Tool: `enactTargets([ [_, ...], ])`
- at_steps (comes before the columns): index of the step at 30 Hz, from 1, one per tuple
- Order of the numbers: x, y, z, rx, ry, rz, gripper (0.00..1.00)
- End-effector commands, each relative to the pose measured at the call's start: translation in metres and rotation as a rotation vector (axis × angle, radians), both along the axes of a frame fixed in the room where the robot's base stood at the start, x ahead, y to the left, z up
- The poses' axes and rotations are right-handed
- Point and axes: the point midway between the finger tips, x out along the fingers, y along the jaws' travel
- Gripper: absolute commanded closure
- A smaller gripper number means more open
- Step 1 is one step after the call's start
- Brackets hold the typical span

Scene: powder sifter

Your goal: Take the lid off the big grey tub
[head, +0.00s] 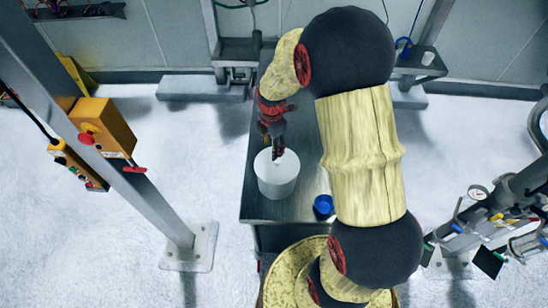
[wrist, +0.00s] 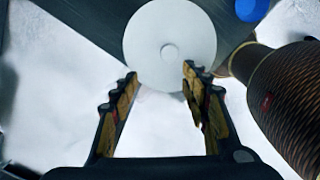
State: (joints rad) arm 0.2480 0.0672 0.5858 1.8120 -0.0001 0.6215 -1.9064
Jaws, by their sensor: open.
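The big grey tub (head: 277,186) looks pale grey to white and stands upright on the metal table. Its round, light lid (head: 263,160) sits on top; in the wrist view the lid (wrist: 150,30) is a pale disc with a small round knob (wrist: 170,52) at its middle. My gripper (head: 278,155) is over the lid in the head view and hides part of it. In the wrist view my gripper (wrist: 160,76) is open, with nothing between its fingers. The fingertips appear near the lid's lower edge, short of the knob; the height gap is hard to tell.
The metal table (head: 310,180) has a small blue container (head: 323,205) to the right of the tub, also seen in the wrist view (wrist: 250,8). A post with an orange control box (head: 103,127) stands at left. Pipes and gauges (head: 480,205) stand at right.

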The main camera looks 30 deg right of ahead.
Motion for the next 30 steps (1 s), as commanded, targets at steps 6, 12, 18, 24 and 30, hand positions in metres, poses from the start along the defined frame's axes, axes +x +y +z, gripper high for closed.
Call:
enactTargets([
  [6, -0.015, -0.021, -0.012, 0.011, 0.054, 0.098, 0.54],
  [12, -0.016, -0.021, -0.033, 0.013, 0.058, 0.105, 0.54],
  [18, -0.013, -0.021, -0.053, 0.013, 0.058, 0.104, 0.54],
  [24, -0.010, -0.022, -0.079, 0.012, 0.057, 0.104, 0.54],
  [30, -0.009, -0.022, -0.090, 0.011, 0.054, 0.104, 0.54],
])
